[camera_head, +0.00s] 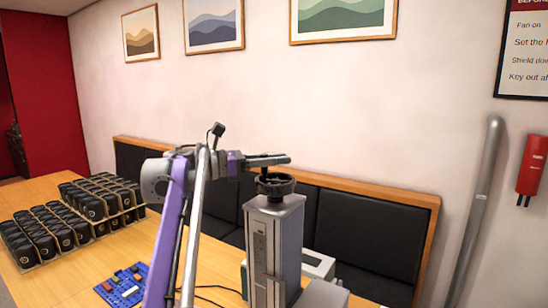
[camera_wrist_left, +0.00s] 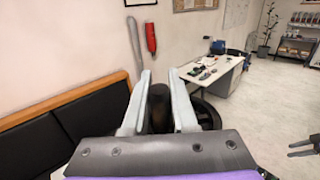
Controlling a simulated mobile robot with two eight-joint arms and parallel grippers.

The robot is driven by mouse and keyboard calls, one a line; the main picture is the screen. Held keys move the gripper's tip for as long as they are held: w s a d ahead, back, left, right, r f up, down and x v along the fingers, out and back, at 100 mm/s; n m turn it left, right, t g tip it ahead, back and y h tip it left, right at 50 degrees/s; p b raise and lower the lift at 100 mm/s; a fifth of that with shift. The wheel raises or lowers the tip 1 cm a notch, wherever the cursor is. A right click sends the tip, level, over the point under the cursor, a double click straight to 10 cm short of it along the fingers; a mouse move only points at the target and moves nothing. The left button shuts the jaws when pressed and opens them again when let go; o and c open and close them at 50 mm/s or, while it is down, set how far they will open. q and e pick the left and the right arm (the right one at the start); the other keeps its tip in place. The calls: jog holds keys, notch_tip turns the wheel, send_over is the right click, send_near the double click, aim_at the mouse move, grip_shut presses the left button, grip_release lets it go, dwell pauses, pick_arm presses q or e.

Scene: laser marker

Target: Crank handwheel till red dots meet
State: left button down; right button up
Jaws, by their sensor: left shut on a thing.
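The black handwheel (camera_head: 276,186) sits on top of the grey laser marker column (camera_head: 274,240) in the head view. My left gripper (camera_head: 272,160) is just above the wheel, coming from the left. In the left wrist view its two pale fingers (camera_wrist_left: 160,95) are closed around a dark upright handle (camera_wrist_left: 160,112), and part of the black wheel rim (camera_wrist_left: 208,114) shows to the right of them. The red dots are not visible in either view. My right gripper (camera_wrist_left: 303,149) shows small at the right edge of the left wrist view, its two dark fingers apart.
Several black mugs (camera_head: 92,208) stand in trays at the left of the wooden table (camera_head: 45,192). A blue mat (camera_head: 122,286) with small parts lies near the front. A dark padded bench (camera_head: 365,228) runs along the wall behind the column.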

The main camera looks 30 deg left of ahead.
pick_arm(q)
jog(key=shift+d+m+g+h, duration=0.2)
jog(key=shift+m+g+h, duration=0.8)
jog(key=shift+g, duration=0.2)
jog(key=c, duration=0.7)
grip_release()
jog(key=v, duration=1)
jog(key=shift+a, duration=0.35)
jog(key=shift+s+r, duration=0.1)
jog(key=shift+s, duration=0.05)
jog(key=shift+c, duration=0.3)
